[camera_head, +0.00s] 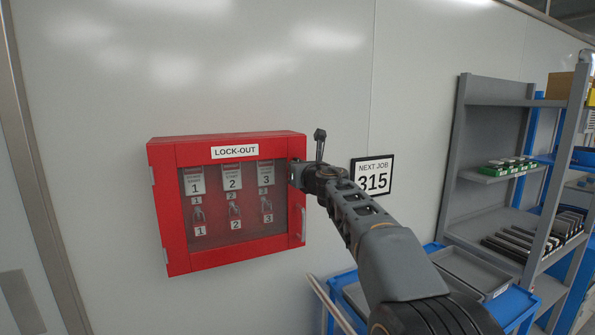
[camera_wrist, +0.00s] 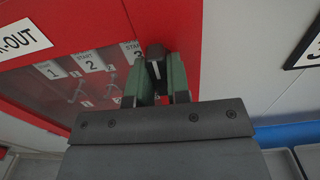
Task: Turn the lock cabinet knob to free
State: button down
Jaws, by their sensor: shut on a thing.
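The red lock-out cabinet (camera_head: 160,215) hangs on the wall in the head view, its windowed door closed. Behind the window are several numbered tags and padlocks. My gripper (camera_head: 294,174) is at the upper right edge of the cabinet door. In the wrist view the red cabinet frame (camera_wrist: 172,22) fills the upper middle. There my gripper (camera_wrist: 157,80) has its green fingers shut on the dark knob (camera_wrist: 156,58), which carries a pale line mark. In the head view the knob is hidden by my gripper.
A sign reading NEXT JOB 315 (camera_head: 373,176) is on the wall just right of my gripper. A grey shelf rack (camera_head: 455,150) with parts stands at the right. The wall left of the cabinet is clear.

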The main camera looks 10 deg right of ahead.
dwell(0.6)
jog(key=c, duration=1.1)
grip_release()
jog(key=shift+s, duration=0.1)
jog(key=s+d+b, duration=0.1)
jog(key=s, duration=0.3)
jog(key=s+b, duration=0.1)
jog(key=s, duration=0.4)
jog(key=s+d, duration=0.1)
jog(key=s, duration=0.3)
jog(key=shift+s+d+b, duration=0.2)
jog(key=shift+d+b, duration=0.1)
jog(key=shift+b, duration=0.1)
